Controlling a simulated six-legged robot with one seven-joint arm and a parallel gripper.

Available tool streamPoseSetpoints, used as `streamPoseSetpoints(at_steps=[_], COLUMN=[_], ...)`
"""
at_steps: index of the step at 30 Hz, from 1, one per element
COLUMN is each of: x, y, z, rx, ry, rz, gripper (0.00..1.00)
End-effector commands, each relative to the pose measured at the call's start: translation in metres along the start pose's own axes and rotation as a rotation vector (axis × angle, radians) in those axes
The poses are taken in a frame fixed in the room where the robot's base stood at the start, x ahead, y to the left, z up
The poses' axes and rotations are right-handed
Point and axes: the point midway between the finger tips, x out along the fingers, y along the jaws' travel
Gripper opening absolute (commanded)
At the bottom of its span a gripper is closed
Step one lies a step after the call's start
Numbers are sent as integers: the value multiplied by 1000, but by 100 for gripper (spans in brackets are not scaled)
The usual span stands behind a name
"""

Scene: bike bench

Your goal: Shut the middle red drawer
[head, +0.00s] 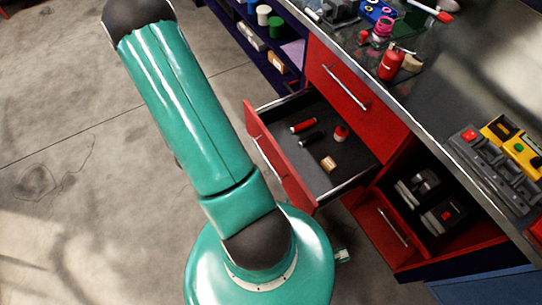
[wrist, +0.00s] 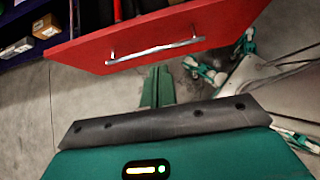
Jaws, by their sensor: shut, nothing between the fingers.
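The middle red drawer (head: 283,165) stands pulled out of the bench in the head view. Its dark tray holds a red cylinder (head: 303,126), a black cylinder (head: 311,139), a small red item (head: 341,133) and a small orange-tan box (head: 329,164). In the wrist view its red front (wrist: 225,22) with a silver handle (wrist: 155,49) fills the upper part. My gripper (wrist: 158,72) is shut and empty, its green fingers pointing toward the front just under the handle in the picture. I cannot tell whether they touch. My arm hides the gripper in the head view.
A closed red drawer (head: 345,85) lies above. The benchtop (head: 430,90) carries tools and a red bottle (head: 391,64). Floor (head: 60,130) at left is clear.

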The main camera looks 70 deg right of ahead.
Motion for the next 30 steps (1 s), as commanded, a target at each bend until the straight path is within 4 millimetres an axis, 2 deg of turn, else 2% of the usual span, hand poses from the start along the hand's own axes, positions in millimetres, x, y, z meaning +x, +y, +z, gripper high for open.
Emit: streamPoseSetpoints(at_steps=[8,21,30], x=[25,110,135], y=[-6,-7,-5], z=[-6,-6,20], rx=[-34,-31,-30], ry=[2,2,4], rz=[-7,-9,-5], gripper=[0,0,0])
